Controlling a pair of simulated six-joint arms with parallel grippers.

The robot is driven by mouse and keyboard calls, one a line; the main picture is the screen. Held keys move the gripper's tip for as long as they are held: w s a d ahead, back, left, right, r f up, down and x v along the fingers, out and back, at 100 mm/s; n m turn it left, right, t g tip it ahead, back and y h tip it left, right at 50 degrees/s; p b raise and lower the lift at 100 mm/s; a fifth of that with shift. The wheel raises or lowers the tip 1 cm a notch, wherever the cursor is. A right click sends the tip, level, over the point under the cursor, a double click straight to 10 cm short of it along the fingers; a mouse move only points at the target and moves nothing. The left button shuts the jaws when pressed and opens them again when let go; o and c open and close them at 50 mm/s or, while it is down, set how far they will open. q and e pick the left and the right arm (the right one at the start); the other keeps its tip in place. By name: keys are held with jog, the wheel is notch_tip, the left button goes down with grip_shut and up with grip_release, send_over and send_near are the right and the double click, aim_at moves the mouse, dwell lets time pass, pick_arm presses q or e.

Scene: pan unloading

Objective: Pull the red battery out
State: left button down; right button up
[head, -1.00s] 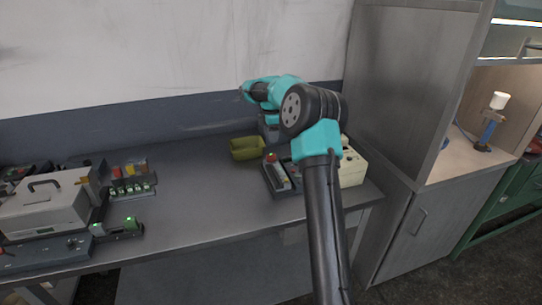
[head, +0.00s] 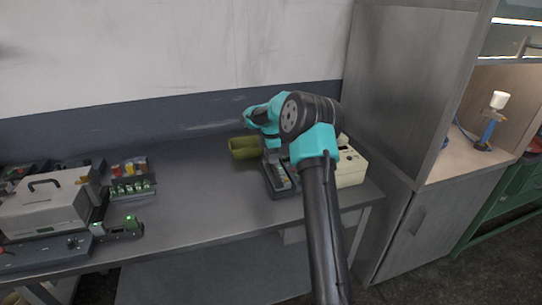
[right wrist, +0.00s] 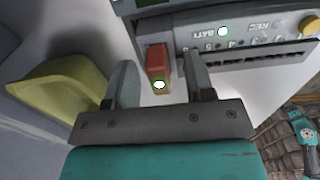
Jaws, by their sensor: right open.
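The red battery (right wrist: 157,60) sticks out of the front of a grey device (right wrist: 240,35) marked BATT and REC in the right wrist view. A bright white spot shows at the battery's near end. My right gripper (right wrist: 161,74) is open, with one finger on each side of the battery; I cannot tell if either finger touches it. In the head view my right gripper (head: 271,151) is above the dark device (head: 276,187) on the bench, and the arm hides the battery. My left gripper is not in view.
A yellow-green bin (head: 243,148) stands just left of the device; it also shows in the right wrist view (right wrist: 60,92). A cream box (head: 351,170) stands at the right. A rack with coloured batteries (head: 132,180) and a white case (head: 45,205) are at the left. The middle bench is clear.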

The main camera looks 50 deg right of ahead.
jog(key=shift+c, duration=0.3)
grip_shut()
jog(key=c, duration=0.6)
grip_release()
grip_shut()
jog(key=shift+r, duration=0.85)
jog(key=shift+r, duration=1.9)
jog(key=shift+r, duration=0.2)
